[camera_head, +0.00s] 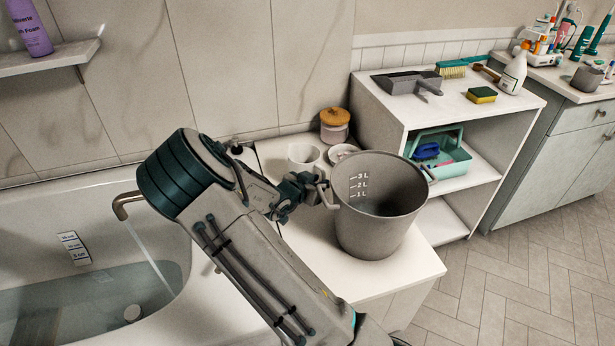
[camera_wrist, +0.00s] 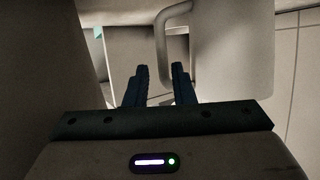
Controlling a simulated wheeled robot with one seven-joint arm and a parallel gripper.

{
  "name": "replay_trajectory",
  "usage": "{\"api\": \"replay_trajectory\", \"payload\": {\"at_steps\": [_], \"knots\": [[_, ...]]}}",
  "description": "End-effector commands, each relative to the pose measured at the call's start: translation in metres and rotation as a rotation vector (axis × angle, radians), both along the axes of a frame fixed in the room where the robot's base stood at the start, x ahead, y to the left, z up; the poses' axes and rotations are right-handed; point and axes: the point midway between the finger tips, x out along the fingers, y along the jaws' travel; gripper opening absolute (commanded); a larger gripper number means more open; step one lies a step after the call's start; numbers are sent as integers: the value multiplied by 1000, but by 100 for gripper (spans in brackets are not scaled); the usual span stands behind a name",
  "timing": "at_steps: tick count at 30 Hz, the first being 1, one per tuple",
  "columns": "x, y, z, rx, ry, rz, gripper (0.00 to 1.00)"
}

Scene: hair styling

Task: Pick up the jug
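The jug's wall (camera_wrist: 233,50) fills the right side there.
A white shelf unit (camera_head: 455,110) stands close on the right. The bathtub (camera_head: 60,270), with water running from its tap, is on the left.

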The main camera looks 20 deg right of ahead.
Motion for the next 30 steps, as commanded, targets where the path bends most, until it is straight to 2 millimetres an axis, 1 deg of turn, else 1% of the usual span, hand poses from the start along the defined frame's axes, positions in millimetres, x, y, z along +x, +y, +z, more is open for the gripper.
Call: {"api": "replay_trajectory", "payload": {"at_steps": [5,11,15,23,24,26,27,30], "knots": [[7,-8,-6,1,0,1,23],[25,-28,-21,-1,1,0,23],[33,-40,-24,0,0,0,23],[36,-41,-25,2,1,2,23],[36,-41,-25,2,1,2,20],[36,-41,-25,1,0,2,3],[36,-41,-25,2,1,2,0],[36,-41,-25,1,0,2,0]]}}
